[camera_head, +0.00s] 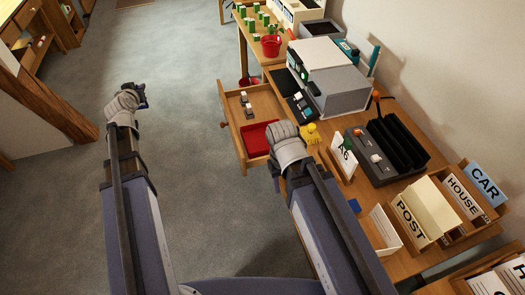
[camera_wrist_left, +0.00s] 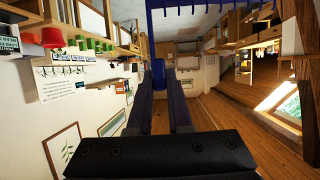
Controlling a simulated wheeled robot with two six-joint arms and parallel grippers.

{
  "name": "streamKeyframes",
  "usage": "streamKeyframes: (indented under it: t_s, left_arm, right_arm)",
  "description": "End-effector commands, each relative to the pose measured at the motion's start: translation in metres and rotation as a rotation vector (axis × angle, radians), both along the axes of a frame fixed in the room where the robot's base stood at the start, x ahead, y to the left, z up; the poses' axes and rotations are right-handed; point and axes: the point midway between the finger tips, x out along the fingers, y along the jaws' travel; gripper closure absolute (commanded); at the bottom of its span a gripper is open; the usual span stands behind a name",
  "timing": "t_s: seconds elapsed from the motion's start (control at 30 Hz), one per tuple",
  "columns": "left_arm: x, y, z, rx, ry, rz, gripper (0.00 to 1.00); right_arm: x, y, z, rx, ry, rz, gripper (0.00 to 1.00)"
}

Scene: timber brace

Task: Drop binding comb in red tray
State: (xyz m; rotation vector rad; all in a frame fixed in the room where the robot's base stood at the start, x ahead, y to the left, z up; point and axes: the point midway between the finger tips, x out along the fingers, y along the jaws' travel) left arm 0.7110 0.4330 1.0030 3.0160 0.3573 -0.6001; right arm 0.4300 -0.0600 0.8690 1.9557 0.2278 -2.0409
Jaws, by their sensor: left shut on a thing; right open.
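My left gripper (camera_head: 141,95) is over the grey floor, left of the desk and well apart from its drawer. In the left wrist view its two fingers are shut on a dark blue piece (camera_wrist_left: 158,72), which looks like the binding comb; a toothed blue strip (camera_wrist_left: 215,5) crosses the top of that view. In the head view the comb is too small and dark to make out clearly. The red tray (camera_head: 259,139) lies in the front part of the open wooden drawer. My right gripper (camera_head: 276,176) is open, near the drawer's front right corner, partly hidden by its wrist.
The drawer (camera_head: 236,108) also holds small dark and white blocks (camera_head: 247,104). On the desk stand a grey machine (camera_head: 335,85), an A6 card (camera_head: 343,160), a black device (camera_head: 385,155) and POST, HOUSE and CAR boxes (camera_head: 420,215). The floor (camera_head: 185,120) left of the desk is clear.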

Motion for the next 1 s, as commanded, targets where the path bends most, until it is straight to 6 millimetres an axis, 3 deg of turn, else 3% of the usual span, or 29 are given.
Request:
streamKeyframes:
  t_s: [0.03, 0.1, 0.33, 0.47, 0.57, 0.67, 0.8, 1.0]
  left_arm:
    - [0.0, 0.0, -0.027, 0.0, 0.0, 0.0, 1.0]
    - [0.0, 0.0, -0.04, 0.0, 0.0, 0.0, 1.0]
    - [0.0, -0.001, -0.06, 0.001, 0.0, -0.001, 1.0]
    - [0.01, -0.016, -0.07, 0.0, 0.0, -0.027, 1.0]
    - [0.027, -0.047, -0.084, -0.001, 0.0, -0.078, 1.0]
    - [0.048, -0.093, -0.103, 0.0, 0.0, -0.152, 1.0]
    - [0.075, -0.171, -0.131, 0.0, 0.0, -0.269, 1.0]
    - [0.098, -0.288, -0.169, 0.0, 0.0, -0.436, 1.0]
  right_arm:
    - [0.0, 0.0, -0.027, 0.0, 0.0, 0.001, 0.5]
    - [0.0, 0.0, -0.04, 0.0, 0.0, 0.001, 0.5]
    - [0.0, 0.0, -0.06, 0.0, 0.0, 0.002, 0.5]
    - [0.0, 0.0, -0.07, 0.0, 0.0, 0.002, 0.5]
    - [0.0, 0.0, -0.084, 0.0, 0.0, 0.002, 0.5]
    - [0.0, 0.0, -0.103, 0.0, 0.0, 0.002, 0.5]
    - [0.0, 0.0, -0.131, 0.0, 0.0, 0.002, 0.5]
    - [0.0, 0.0, -0.169, 0.0, 0.0, 0.002, 0.5]
